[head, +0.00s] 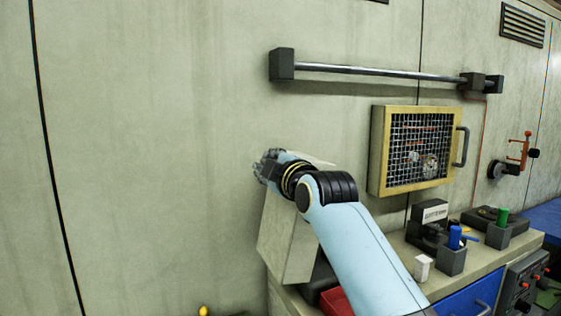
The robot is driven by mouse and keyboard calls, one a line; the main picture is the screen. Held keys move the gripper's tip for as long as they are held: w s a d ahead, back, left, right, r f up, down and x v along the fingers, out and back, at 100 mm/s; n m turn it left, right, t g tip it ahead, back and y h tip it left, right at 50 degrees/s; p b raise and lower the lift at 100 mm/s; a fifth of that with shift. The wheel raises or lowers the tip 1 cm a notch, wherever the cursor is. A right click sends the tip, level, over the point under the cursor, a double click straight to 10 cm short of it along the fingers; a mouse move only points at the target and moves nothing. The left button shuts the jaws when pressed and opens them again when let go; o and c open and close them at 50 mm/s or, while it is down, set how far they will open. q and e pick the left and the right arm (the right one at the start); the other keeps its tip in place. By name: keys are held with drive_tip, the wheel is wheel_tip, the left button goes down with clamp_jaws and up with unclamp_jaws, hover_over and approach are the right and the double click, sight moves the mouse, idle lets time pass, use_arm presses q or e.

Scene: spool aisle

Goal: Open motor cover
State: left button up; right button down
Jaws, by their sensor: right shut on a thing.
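A pale beige box-like cover (284,238), which I take to be the motor cover, stands tilted above the left end of the bench. My right gripper (268,166) is at its upper edge, shut on it. My wrist and forearm hide much of the cover's right side, and the exact grip point is partly hidden. My left gripper is not in view.
A yellow-framed mesh guard (378,151) with a handle is on the wall to the right. A metal rail (375,71) runs above it. The left wall is clear.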

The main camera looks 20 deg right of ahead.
drive_tip(key=shift+a+f, duration=0.2)
drive_tip(key=shift+f, duration=0.05)
drive_tip(key=c, duration=1.3)
unclamp_jaws()
drive_tip(key=shift+d, duration=0.1)
drive_tip(key=s, duration=1.2)
drive_tip(key=shift+s+d, duration=0.1)
drive_tip(key=shift+d, duration=0.05)
